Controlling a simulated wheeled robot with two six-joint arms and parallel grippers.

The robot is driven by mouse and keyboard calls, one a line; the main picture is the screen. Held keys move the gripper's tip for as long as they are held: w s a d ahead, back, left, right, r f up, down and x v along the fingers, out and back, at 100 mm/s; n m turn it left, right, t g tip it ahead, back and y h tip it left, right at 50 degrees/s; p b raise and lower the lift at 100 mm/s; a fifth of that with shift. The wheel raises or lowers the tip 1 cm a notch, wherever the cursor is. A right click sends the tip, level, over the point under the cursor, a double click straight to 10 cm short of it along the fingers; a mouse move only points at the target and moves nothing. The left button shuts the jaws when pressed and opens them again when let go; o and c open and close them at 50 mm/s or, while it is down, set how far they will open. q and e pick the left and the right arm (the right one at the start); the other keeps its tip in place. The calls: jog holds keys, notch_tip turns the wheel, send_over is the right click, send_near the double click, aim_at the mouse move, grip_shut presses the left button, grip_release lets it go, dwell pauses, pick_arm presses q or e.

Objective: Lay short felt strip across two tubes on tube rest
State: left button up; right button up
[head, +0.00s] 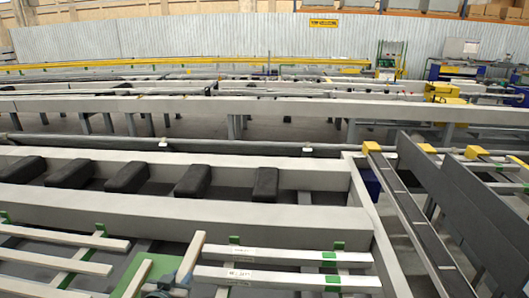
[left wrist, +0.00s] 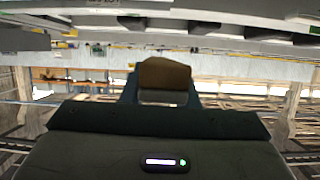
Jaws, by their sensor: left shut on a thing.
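My left gripper (head: 176,280) is at the bottom of the head view, just left of two pale tubes. It is shut on a tan strip (head: 191,256), which slants up and away from the jaws. In the left wrist view the strip (left wrist: 165,75) shows as a brown block at the jaw tips. The far tube (head: 285,254) and the near tube (head: 285,278) lie side by side on the tube rest, whose green upright (head: 234,240) shows behind them. Both tubes carry green patches near their right ends. My right gripper is not in view.
More pale tubes (head: 62,235) lie at the left on slanted supports. Behind, several black pads (head: 193,183) sit in a trough with a long grey beam (head: 150,200). Dark rails with yellow ends (head: 371,147) stand at the right.

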pick_arm(q)
jog(key=shift+n+y, duration=0.7)
jog(key=s+d+r, duration=0.1)
jog(key=s+r+b, duration=0.1)
jog(key=r, duration=0.1)
jog(key=s+d+r+b, duration=0.1)
jog(key=s+r, duration=0.1)
jog(key=shift+d+r, duration=0.25)
jog(key=shift+d, duration=0.05)
